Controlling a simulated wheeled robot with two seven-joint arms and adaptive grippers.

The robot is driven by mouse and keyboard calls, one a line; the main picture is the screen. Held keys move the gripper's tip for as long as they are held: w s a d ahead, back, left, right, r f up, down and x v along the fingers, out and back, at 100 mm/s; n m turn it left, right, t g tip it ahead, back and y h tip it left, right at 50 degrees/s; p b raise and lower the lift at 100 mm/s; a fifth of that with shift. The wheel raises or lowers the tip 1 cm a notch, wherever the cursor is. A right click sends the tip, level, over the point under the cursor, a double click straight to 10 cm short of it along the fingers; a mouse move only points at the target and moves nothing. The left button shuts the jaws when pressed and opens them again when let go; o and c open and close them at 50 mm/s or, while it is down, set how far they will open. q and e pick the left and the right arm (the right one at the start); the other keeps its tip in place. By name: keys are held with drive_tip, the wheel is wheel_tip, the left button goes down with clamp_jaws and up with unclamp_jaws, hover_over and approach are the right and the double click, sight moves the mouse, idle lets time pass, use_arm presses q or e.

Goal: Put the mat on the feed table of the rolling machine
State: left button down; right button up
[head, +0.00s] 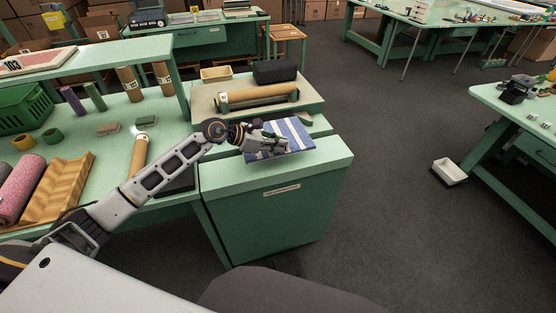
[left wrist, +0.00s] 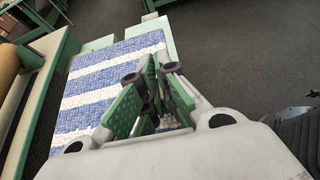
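The mat (head: 287,137), blue with white stripes, is at the green rolling machine (head: 275,205), in front of its roller (head: 258,96). In the left wrist view the mat (left wrist: 92,78) looks flat, with green surface (left wrist: 160,28) showing beyond its edge. I cannot tell whether it rests fully on the feed table. My left gripper (head: 284,143) is over the mat and hides part of it. In the left wrist view its fingers (left wrist: 160,70) are close together over the mat; whether they pinch it is hidden. My right gripper is not in view.
A black box (head: 275,71) and a tan tray (head: 216,73) sit behind the roller. The left workbench (head: 115,115) holds a green crate (head: 25,108), rolls and a wavy tan rack (head: 62,190). Grey floor to the right is open, with a white bin (head: 449,172) on it.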

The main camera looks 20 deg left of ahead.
use_arm(q)
drive_tip(key=shift+f, duration=0.65)
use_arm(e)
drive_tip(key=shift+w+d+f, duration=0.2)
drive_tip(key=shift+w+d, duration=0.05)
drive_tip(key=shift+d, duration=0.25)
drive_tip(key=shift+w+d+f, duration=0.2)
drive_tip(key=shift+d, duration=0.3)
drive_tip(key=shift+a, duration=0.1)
